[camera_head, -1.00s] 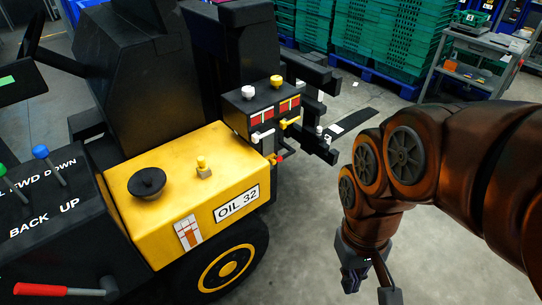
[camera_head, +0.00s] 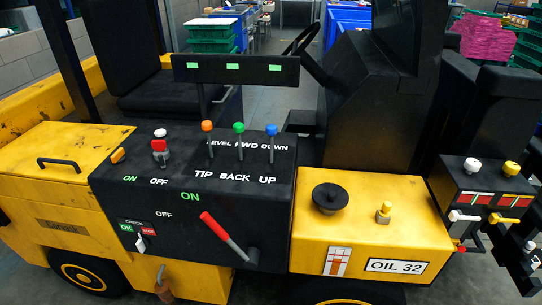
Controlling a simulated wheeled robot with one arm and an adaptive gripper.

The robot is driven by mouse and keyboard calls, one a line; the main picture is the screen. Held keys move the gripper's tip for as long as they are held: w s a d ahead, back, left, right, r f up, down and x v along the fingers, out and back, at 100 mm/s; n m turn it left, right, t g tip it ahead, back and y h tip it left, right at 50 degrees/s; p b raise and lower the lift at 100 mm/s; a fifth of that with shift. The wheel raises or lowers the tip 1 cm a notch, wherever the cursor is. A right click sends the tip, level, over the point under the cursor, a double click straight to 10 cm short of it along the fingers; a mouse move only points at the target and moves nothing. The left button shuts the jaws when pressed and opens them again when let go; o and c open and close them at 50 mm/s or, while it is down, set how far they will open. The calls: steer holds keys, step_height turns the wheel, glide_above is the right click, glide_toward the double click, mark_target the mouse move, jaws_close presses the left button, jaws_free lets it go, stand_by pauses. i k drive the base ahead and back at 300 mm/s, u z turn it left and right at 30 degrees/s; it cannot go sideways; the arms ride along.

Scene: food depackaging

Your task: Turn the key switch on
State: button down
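The black control panel (camera_head: 190,185) of a yellow forklift truck fills the middle of the head view. A red and white switch (camera_head: 159,147) stands upright on its top left, above the printed ON and OFF labels. A short orange knob (camera_head: 117,155) lies tilted to its left. A small white toggle (camera_head: 141,243) is on the front face, by a green and red CHECK label. I cannot tell for sure which of these is the key switch or how it is set. My gripper is not visible in this view.
A red-handled lever (camera_head: 222,234) slants across the panel front. Three levers with orange (camera_head: 207,126), green (camera_head: 239,127) and blue (camera_head: 271,129) knobs rise from the top. The yellow OIL 32 box (camera_head: 365,220) is to the right. A small orange-brown handle (camera_head: 164,289) hangs below.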

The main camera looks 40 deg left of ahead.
mark_target(161, 157)
steer(key=u, duration=2.35)
steer(key=k, duration=1.2)
steer(key=z, duration=0.2)
steer(key=i, duration=0.8)
steer(key=u, duration=0.9)
steer(key=i, duration=0.8)
steer(key=u, duration=0.85)
